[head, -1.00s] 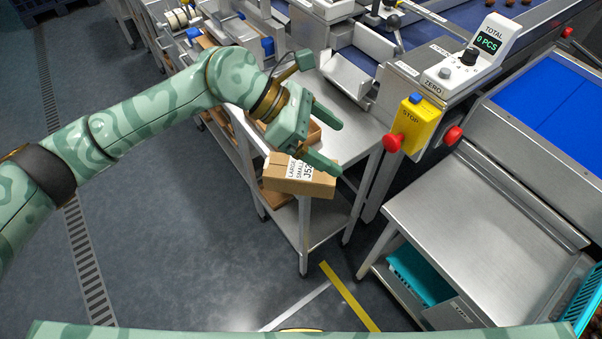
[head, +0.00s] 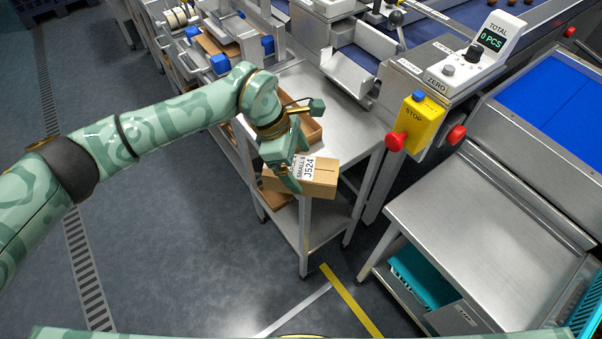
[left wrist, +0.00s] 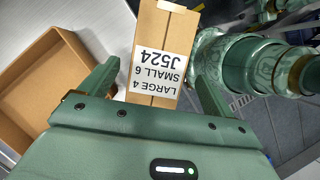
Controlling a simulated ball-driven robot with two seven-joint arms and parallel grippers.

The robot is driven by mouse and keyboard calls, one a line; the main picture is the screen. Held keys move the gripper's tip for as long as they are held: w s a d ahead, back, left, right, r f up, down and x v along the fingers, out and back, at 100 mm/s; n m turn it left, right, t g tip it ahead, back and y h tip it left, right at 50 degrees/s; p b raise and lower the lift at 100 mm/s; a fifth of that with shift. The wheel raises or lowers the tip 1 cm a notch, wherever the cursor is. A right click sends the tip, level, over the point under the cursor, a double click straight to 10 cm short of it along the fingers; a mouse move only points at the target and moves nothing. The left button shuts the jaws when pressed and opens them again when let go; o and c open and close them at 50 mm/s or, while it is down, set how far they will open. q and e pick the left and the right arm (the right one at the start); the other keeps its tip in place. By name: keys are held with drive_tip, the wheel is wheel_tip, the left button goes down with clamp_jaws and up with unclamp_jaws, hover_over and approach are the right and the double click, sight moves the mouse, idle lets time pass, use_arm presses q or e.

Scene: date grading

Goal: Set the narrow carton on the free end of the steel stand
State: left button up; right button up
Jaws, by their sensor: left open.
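The narrow carton (head: 322,178) is closed brown cardboard with a white label reading J524. It lies at the near end of the steel stand (head: 355,122), above the front leg; whether it overhangs the edge is hard to tell. My left gripper (head: 292,168) is open, pointing down at the carton's left, labelled end and partly covering it. In the left wrist view the carton (left wrist: 166,30) shows between and beyond the two spread fingers (left wrist: 152,88), with no clear contact. My right gripper is not in view.
An open cardboard box (head: 313,131) stands on the stand behind my gripper; it also shows in the left wrist view (left wrist: 28,108). A yellow stop box (head: 419,122) with red buttons is to the right. A bare steel table (head: 470,225) stands at front right.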

sight(301, 166)
use_arm(q)
drive_tip(key=x, duration=0.4)
drive_tip(key=shift+w+f+b, duration=0.2)
drive_tip(key=shift+f+b, duration=0.1)
drive_tip(key=shift+b, duration=0.1)
drive_tip(key=shift+r, duration=0.1)
drive_tip(key=c, duration=1.3)
drive_tip(key=shift+o, duration=0.2)
